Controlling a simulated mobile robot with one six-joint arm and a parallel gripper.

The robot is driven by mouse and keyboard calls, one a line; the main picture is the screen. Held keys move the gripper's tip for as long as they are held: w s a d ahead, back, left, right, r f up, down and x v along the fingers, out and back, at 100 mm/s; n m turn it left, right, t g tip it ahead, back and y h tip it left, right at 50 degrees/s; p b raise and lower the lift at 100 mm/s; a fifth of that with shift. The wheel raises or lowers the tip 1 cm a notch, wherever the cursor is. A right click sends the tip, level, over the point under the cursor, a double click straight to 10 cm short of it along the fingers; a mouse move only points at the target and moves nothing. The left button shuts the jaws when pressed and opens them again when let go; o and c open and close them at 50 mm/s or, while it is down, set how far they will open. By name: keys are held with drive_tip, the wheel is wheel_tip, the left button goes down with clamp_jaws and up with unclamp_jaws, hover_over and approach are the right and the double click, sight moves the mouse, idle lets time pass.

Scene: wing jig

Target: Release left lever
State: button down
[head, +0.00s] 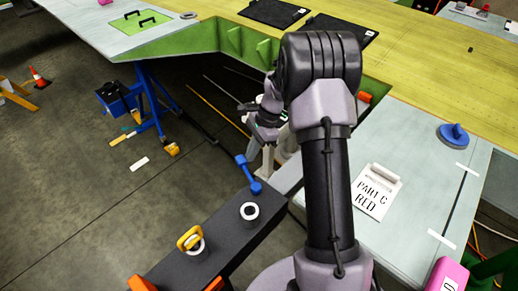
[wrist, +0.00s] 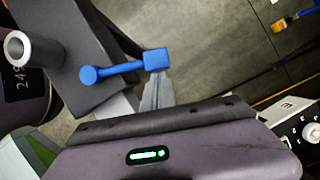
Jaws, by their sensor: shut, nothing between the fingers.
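A blue lever (head: 248,172) with a round knob and a square end sits at the far end of a dark beam (head: 224,228). In the wrist view the blue lever (wrist: 122,70) lies across the picture, its square end beside the fingertips. My gripper (head: 267,165) points down just right of the lever in the head view. In the wrist view my gripper (wrist: 156,88) shows its grey fingers together and empty, close to the lever's square end. I cannot tell whether they touch it. Which lever is the left one is not marked.
A blue stand (head: 150,105) is at the left. Open floor lies left of the beam.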

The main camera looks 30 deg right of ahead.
drive_tip(key=s+a+n+g+h+p, duration=0.2)
drive_tip(key=a+n+p, duration=0.3)
drive_tip(key=a+n, duration=0.6)
drive_tip(key=shift+n+g, duration=0.5)
drive_tip(key=shift+g, duration=0.4)
drive_tip(key=shift+a+f, duration=0.1)
drive_tip(key=shift+a, duration=0.05)
